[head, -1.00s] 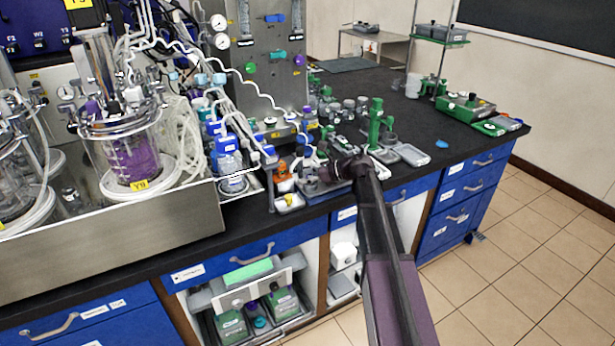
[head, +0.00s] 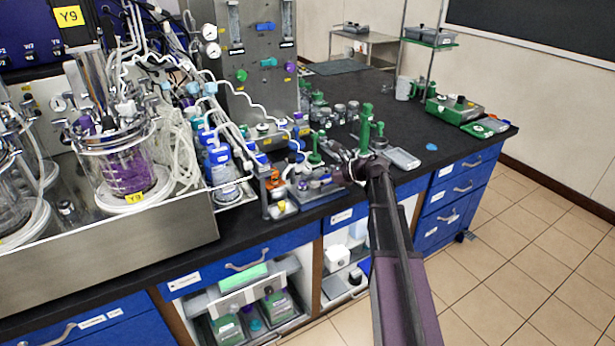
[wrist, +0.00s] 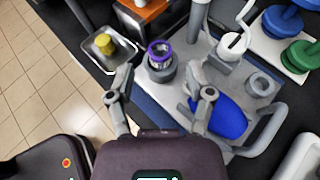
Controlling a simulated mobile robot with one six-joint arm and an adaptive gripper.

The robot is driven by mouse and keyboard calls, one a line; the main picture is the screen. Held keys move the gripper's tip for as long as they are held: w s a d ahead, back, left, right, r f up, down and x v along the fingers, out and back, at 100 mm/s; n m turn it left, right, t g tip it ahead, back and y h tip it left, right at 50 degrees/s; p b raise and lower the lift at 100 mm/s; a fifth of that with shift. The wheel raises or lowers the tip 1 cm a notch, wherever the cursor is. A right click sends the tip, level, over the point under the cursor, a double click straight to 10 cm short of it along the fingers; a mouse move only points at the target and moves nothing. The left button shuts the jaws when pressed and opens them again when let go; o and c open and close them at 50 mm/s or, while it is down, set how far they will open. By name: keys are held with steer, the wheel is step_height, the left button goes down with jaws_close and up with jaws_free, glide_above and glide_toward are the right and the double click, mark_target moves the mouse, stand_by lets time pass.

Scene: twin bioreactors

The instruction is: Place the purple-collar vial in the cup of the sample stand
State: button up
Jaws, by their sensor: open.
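The purple-collar vial (wrist: 160,50) shows in the wrist view, upright, with its purple ring on top. Its lower part appears to sit inside a round grey cup (wrist: 161,73) on the grey sample stand (wrist: 180,97). My gripper (wrist: 160,90) is open, with one finger on each side below the vial in the picture and nothing between them. In the head view my gripper (head: 357,170) is at the bench's front edge, just right of the small trays. I cannot make out the vial there.
A metal tray with a yellow-capped piece (wrist: 103,42) lies left of the stand. An empty grey ring (wrist: 262,85) and a blue oval piece (wrist: 222,118) are to the right. A green post (head: 365,127) stands close behind my gripper.

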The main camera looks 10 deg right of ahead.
steer(key=shift+p+v, duration=0.7)
steer(key=shift+v, duration=1.75)
steer(key=shift+a, duration=0.1)
steer(key=s+a+f+n+g+h, duration=0.45)
steer(key=s+a+f+n, duration=0.3)
steer(key=s+n, duration=0.25)
steer(key=s+f+n+g+h, duration=0.1)
steer(key=s+f+n+h, duration=0.3)
steer(key=s+n, duration=0.9)
steer(key=shift+s+a+g+h, duration=0.35)
steer(key=shift+a+h, duration=0.15)
steer(key=shift+h, duration=1.35)
steer(key=shift+c, duration=0.2)
